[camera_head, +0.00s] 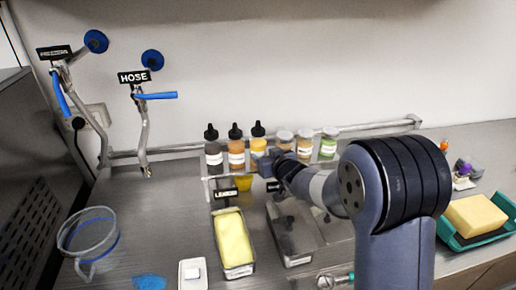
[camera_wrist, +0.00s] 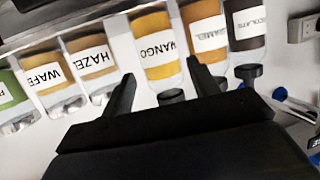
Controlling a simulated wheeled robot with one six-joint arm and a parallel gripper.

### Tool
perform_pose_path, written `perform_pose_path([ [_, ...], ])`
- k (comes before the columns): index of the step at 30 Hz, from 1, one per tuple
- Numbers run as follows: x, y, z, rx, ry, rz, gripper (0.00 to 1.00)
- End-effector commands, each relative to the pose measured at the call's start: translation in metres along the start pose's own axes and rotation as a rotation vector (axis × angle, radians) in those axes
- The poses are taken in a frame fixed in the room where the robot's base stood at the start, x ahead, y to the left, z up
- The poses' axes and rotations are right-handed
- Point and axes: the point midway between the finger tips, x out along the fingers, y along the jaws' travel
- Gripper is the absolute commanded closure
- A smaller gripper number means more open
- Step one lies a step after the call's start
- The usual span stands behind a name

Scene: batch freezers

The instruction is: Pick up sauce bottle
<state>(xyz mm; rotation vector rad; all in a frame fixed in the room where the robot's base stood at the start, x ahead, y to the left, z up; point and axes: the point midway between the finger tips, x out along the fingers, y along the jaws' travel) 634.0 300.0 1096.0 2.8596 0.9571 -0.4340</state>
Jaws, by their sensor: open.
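Three sauce bottles with black caps stand in a rack. The dark chocolate bottle (camera_head: 213,156) is at left, the brown caramel bottle (camera_head: 236,154) is beside it, and the yellow-orange mango bottle (camera_head: 258,146) is third. In the wrist view the picture is turned over: the mango bottle (camera_wrist: 157,50) lies in line with the gap between my fingers, with the caramel bottle (camera_wrist: 204,35) and chocolate bottle (camera_wrist: 246,25) to its right. My gripper (camera_wrist: 159,72) is open and empty. In the head view my gripper (camera_head: 268,166) is at the mango bottle; contact is unclear.
Topping jars stand beside the mango bottle, including a hazel jar (camera_wrist: 92,60) and a wafer jar (camera_wrist: 52,82). A metal pan of yellow ice cream (camera_head: 233,240), a clear jug (camera_head: 90,240), a hose tap (camera_head: 143,125) and a teal tray (camera_head: 480,228) are around the counter.

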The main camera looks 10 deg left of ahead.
Motion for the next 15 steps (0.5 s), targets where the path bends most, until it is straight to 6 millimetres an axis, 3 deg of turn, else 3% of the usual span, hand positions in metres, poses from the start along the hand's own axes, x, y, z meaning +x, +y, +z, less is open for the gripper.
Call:
perform_pose_path([
  [7, 0.031, -0.001, -0.007, -0.001, -0.002, 0.000, 0.43],
  [15, 0.041, -0.001, -0.006, -0.001, -0.001, 0.000, 0.43],
])
